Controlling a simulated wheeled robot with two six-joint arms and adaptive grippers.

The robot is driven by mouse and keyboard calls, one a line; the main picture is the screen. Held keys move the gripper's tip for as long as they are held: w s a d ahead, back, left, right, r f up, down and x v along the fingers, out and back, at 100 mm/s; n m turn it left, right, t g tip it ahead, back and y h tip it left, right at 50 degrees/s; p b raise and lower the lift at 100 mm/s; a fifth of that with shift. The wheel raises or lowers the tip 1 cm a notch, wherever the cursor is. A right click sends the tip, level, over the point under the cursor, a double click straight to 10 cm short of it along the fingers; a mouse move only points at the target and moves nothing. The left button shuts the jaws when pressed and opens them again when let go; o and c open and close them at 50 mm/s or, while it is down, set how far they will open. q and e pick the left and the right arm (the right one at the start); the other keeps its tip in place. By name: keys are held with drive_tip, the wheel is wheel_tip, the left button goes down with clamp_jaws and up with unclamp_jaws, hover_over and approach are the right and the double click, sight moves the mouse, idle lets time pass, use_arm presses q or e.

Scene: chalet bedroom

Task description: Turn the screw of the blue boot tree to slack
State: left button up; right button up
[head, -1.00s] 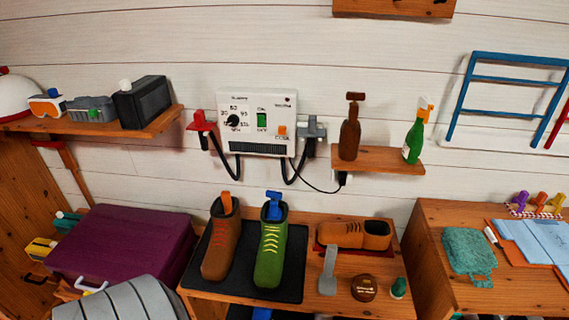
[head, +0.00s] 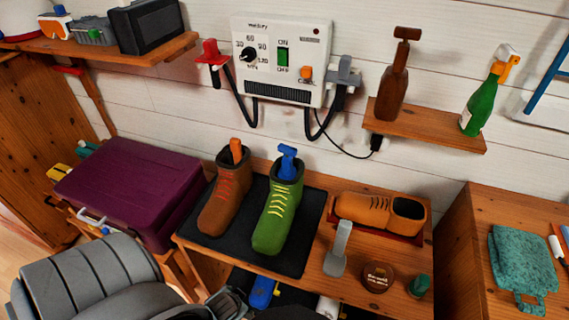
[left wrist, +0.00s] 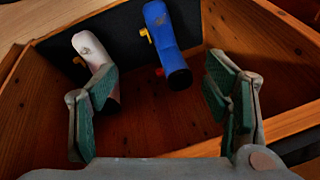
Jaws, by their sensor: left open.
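The blue boot tree (head: 287,163) shows as a blue upright piece with a crosswise top, standing in the collar of the green boot (head: 277,212). The rest of it is hidden inside the boot. The boot stands upright on a black mat (head: 303,250) on the wooden bench. My left gripper (left wrist: 162,75) is open and empty in the left wrist view. It is in front of an open wooden compartment, where a blue item (left wrist: 166,42) and a white item (left wrist: 92,50) lie beyond the fingers. My right gripper is not in view.
A brown boot (head: 223,198) with an orange insert (head: 236,150) stands left of the green one. A wall control box (head: 281,60) hangs above.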

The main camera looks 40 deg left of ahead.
use_arm(q)
drive_tip(key=w+a+r+n+t+y+b, duration=0.1)
drive_tip(key=w+r+t+y+b, duration=0.1)
drive_tip(key=w+r+b, duration=0.55)
drive_tip(key=t+h, duration=0.1)
drive_tip(key=t, duration=1.1)
approach(286, 150)
drive_tip(key=a+v, duration=0.1)
drive_tip(key=v, duration=0.2)
drive_tip(key=shift+n, duration=0.3)
drive_tip(key=x, duration=0.9)
drive_tip(key=d+b+x, duration=0.1)
drive_tip(key=x, duration=0.4)
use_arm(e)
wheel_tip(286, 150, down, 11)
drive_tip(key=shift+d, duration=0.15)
use_arm(q)
drive_tip(key=shift+c, duration=0.2)
